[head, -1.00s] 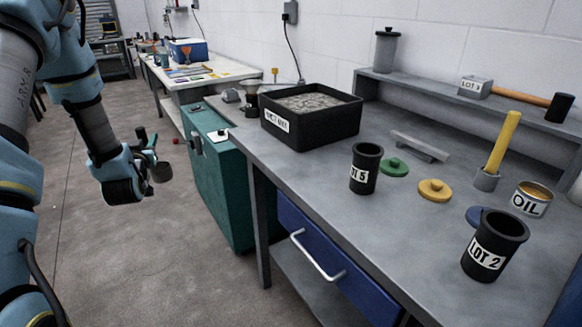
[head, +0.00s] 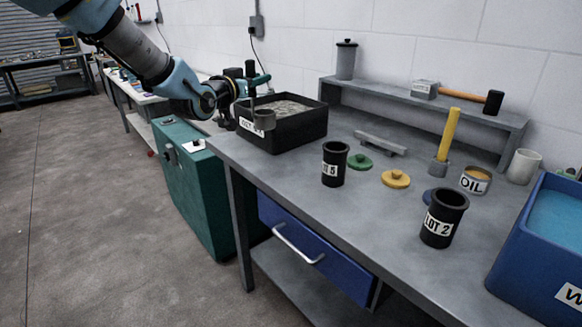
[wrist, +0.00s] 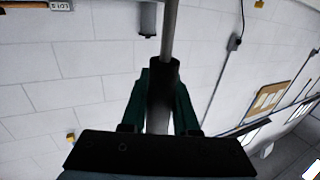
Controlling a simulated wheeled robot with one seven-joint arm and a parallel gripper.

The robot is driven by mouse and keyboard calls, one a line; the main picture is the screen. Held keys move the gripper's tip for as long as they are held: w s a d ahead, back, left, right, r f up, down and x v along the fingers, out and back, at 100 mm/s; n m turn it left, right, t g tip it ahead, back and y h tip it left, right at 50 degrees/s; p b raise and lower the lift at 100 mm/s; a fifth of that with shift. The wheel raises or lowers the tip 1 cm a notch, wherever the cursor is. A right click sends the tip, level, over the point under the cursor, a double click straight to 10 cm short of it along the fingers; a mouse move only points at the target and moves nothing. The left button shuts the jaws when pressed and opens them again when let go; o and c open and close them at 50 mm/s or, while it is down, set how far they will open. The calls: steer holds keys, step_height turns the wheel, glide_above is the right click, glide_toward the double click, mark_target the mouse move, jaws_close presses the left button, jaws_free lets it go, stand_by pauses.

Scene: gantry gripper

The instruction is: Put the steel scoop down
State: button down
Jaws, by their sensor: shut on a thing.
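My gripper (head: 256,80) is shut on the dark handle of the steel scoop. In the wrist view my gripper (wrist: 164,105) shows its green fingers on both sides of the black handle, with a thin grey rod running up out of the picture. In the head view the scoop's grey cup (head: 264,120) hangs below the gripper, roughly upright. It overlaps the front wall and label of a black bin (head: 300,133) filled with grey granules. I cannot tell whether the cup touches the bin. The cup is out of the wrist view.
On the grey bench (head: 290,170) stand black LOT 5 (head: 334,165) and LOT 2 (head: 443,220) cups, green (head: 360,162) and yellow (head: 395,179) lids, an OIL tin (head: 475,181) and a blue tub (head: 545,250). A raised shelf (head: 430,105) runs behind. The front middle is fairly clear.

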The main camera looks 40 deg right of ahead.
mark_target(264, 119)
steer(key=s+d+f+m+g, duration=0.1)
steer(key=s+d+f+g, duration=0.1)
steer(key=s+d, duration=0.35)
step_height(264, 119, down, 9)
steer(key=p, duration=0.1)
steer(key=shift+s+a+h+p, duration=0.3)
steer(key=shift+a, duration=0.05)
steer(key=shift+f, duration=0.1)
steer(key=shift+f+b, duration=0.15)
steer(key=shift+b, duration=0.15)
steer(key=c, duration=0.7)
jaws_free()
